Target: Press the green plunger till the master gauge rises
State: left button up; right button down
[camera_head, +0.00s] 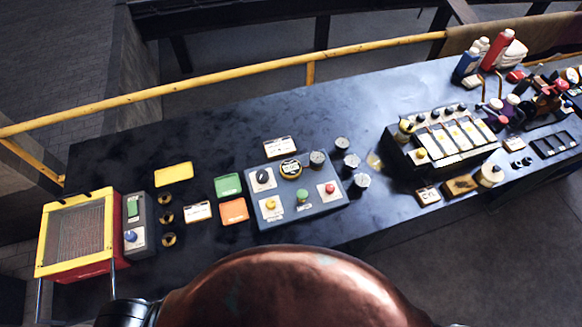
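The green plunger (303,196) stands upright on the front middle of a blue-grey panel box (268,217) on the dark bench. A yellow knob (271,204) is to its left and a red knob (329,188) to its right. A round dial with a yellow rim (290,168) sits behind the plunger on the same box; it may be the master gauge, but its reading is too small to tell. A black dial (262,177) is at its left. Neither of my grippers is in view, and nothing visible touches the plunger.
A yellow-framed red cage (75,235) is far left. A keyed block (450,137) and bottles (495,50) are right. The bench's back middle is clear.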

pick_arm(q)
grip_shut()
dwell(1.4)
